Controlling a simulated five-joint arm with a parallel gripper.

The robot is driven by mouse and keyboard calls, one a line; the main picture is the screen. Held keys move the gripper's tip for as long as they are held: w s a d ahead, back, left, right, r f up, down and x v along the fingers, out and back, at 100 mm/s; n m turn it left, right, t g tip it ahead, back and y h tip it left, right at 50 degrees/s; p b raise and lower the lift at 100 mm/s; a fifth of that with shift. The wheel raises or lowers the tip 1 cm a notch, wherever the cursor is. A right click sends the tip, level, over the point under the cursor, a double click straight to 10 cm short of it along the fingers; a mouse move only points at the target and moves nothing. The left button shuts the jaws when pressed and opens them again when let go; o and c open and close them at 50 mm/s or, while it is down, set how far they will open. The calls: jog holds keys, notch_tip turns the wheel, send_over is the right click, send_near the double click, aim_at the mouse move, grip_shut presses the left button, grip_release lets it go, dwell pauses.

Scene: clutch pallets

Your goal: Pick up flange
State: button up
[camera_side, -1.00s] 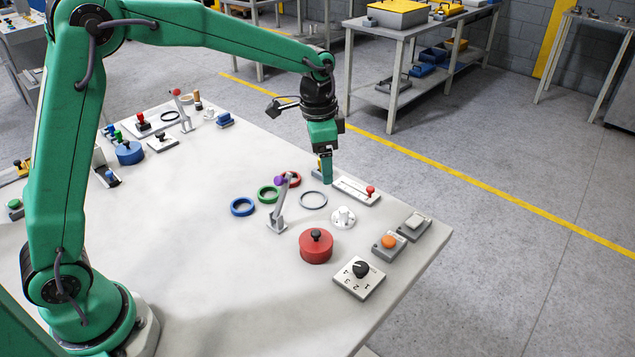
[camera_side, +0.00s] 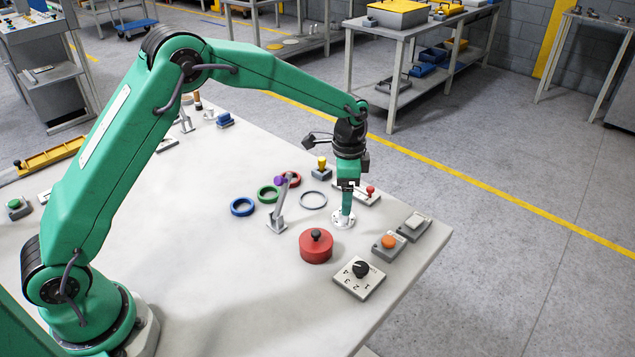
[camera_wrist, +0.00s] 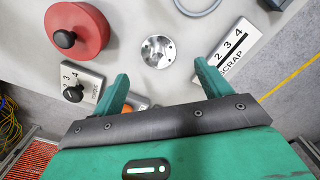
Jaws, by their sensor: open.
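The flange (camera_side: 343,222) is a small pale round part with bolt holes around its rim, lying flat on the table near the right edge. In the wrist view, the flange (camera_wrist: 150,50) looks silvery and lies just beyond the fingertips, between their lines. My gripper (camera_side: 346,212) is low over the flange in the side view, pointing down and covering part of it. Its two green fingers (camera_wrist: 161,70) are spread apart with nothing between them in the wrist view. I cannot tell whether a finger touches the flange.
A red round lidded part (camera_side: 316,248) stands at the front left of the flange. A lever post with a purple knob (camera_side: 280,210) rises to the left. A slider panel with a red knob (camera_side: 370,191) is behind. An orange button box (camera_side: 388,246) and a numbered dial (camera_side: 359,277) are in front.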

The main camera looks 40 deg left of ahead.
jog(key=shift+f, duration=0.45)
jog(key=shift+s+f, duration=0.15)
jog(key=shift+f, duration=2.45)
jog(key=c, duration=1.3)
jog(key=shift+r, duration=0.1)
jog(key=shift+r, duration=0.15)
